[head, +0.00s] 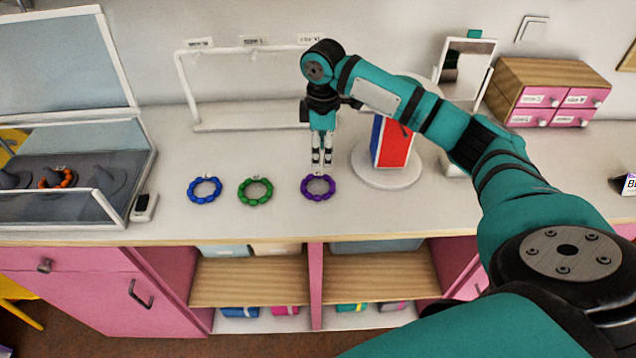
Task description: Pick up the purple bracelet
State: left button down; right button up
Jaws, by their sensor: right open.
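The purple bracelet (329,194), a ring of beads, lies flat on the white counter near its front edge. My right gripper (321,168) points down just above the far side of the purple bracelet. Its fingers are open with nothing between them. I cannot tell whether the fingertips touch the beads. My left gripper is not in view.
A green bracelet (255,203) and a blue bracelet (205,201) lie to the left. A glass case (75,213) stands at the far left. A red and blue box (393,143) on a round white stand (389,179) is close on the right. A white rack (186,92) stands behind.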

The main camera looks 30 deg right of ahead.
aim_at(319, 174)
notch_tip(319, 174, down, 3)
jog(key=shift+w+r, duration=0.1)
jog(key=shift+w, duration=0.05)
jog(key=shift+a+f, duration=0.1)
jog(key=shift+f, duration=0.1)
jog(key=f+p, duration=0.1)
jog(key=f, duration=0.1)
jog(key=w+f, duration=0.1)
jog(key=f, duration=0.1)
jog(key=shift+f+p, duration=0.2)
jog(key=shift+p, duration=0.2)
jog(key=shift+s+f, duration=0.1)
jog(key=shift+f, duration=0.1)
jog(key=c, duration=0.6)
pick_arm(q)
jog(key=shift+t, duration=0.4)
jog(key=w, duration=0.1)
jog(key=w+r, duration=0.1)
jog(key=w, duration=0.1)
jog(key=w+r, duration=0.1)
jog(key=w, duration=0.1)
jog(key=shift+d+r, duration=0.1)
pick_arm(e)
grip_shut()
